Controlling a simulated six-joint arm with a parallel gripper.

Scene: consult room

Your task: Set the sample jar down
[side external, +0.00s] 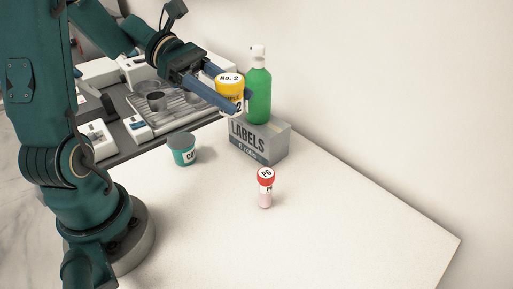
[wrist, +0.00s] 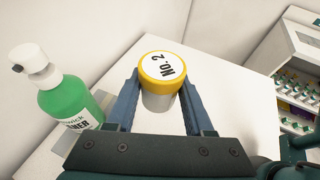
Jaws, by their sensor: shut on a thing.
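The sample jar (side external: 229,90) has a yellow lid marked "NO. 2" and a label on its side. It also shows in the wrist view (wrist: 161,72), lid toward the camera, with a pale body. My gripper (side external: 236,102) is shut on the jar, one blue finger on each side.
A teal cup (side external: 182,149) and a red-capped vial (side external: 265,188) stand on the white table (side external: 350,220). A dark bench with equipment (side external: 165,100) lies behind. The table's right part is clear.

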